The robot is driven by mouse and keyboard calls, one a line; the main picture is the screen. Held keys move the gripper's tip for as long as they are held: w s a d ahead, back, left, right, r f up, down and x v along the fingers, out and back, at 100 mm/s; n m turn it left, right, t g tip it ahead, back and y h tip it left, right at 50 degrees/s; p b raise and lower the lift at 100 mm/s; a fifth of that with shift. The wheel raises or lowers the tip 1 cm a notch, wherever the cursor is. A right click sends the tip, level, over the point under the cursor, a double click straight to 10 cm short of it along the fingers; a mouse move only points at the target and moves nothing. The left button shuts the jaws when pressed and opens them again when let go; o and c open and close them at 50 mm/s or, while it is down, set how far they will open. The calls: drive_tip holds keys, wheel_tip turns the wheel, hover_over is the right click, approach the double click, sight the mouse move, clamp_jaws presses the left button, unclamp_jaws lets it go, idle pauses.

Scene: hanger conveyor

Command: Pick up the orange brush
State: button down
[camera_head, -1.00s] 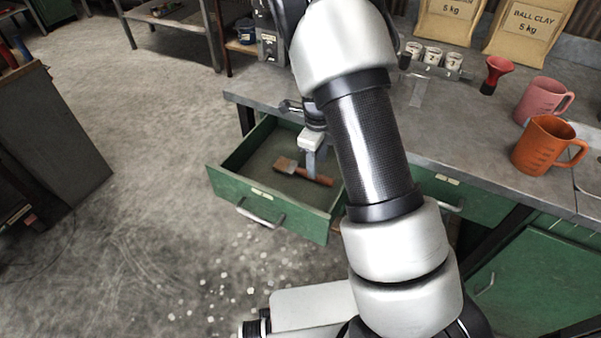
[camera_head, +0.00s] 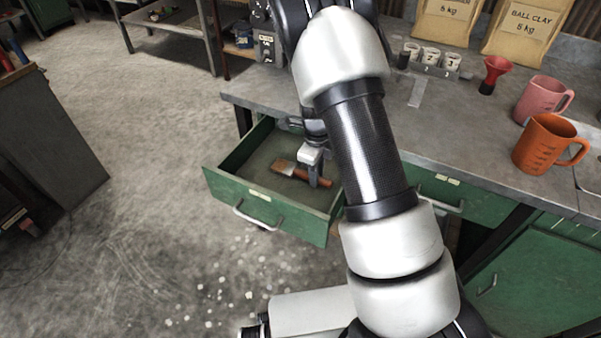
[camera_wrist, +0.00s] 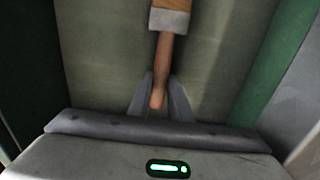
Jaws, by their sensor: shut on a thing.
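My gripper (camera_head: 314,181) is down inside the drawer at the handle. In the wrist view my gripper (camera_wrist: 160,98) is shut on the handle near its end, one finger on each side. I cannot tell whether the brush touches the drawer floor.
The drawer walls stand close around my gripper, and the workbench top (camera_head: 420,125) is above and to the right. An orange jug (camera_head: 543,146), a pink jug (camera_head: 538,98), a red funnel (camera_head: 494,73) and clay bags (camera_head: 528,30) stand on it.

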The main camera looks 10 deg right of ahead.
wheel_tip(320, 180, up, 17)
drive_tip(key=p, duration=0.8)
drive_tip(key=s+r+n+p, duration=0.4)
drive_tip(key=r+n+p, duration=0.1)
drive_tip(key=n, duration=0.7)
drive_tip(key=s+r+n+y+p, duration=0.1)
drive_tip(key=s+r+n+p, duration=0.3)
drive_tip(key=n, duration=0.9)
wheel_tip(320, 180, up, 4)
drive_tip(key=p, duration=0.2)
drive_tip(key=shift+g+p, duration=0.3)
drive_tip(key=shift+d, duration=0.15)
